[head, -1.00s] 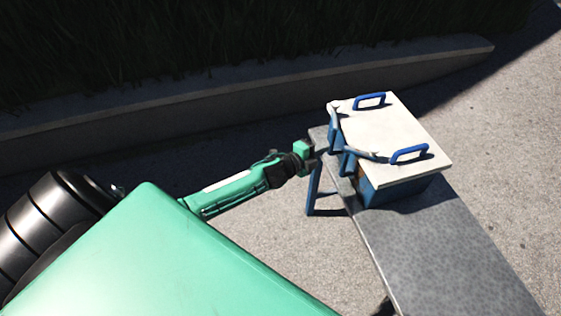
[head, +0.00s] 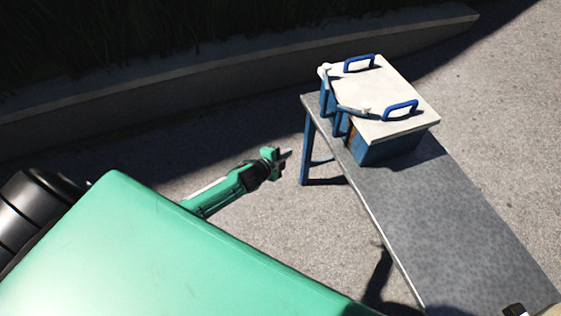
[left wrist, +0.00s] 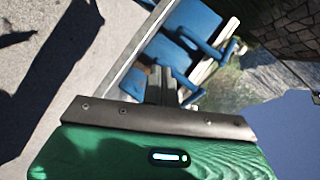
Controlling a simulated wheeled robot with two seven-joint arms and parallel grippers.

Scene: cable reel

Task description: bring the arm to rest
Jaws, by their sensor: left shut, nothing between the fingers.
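My left gripper (head: 286,155) is shut and empty, in the air to the left of the table. Its shut fingers also show in the left wrist view (left wrist: 160,84). A blue box with a white lid (head: 385,100) stands on the far end of the grey table (head: 440,220). The gripper is apart from both. The lid carries two blue handles, and blue posts with white-tipped bars stand at the box's left side. Blue parts of the box (left wrist: 185,22) show beyond the fingers in the left wrist view. My right gripper is not seen.
A low concrete kerb (head: 240,80) with dark grass behind it runs across the back. Paved ground lies around the table. The near tabletop is mostly clear, with a small dark object (head: 515,310) cut off at the bottom right.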

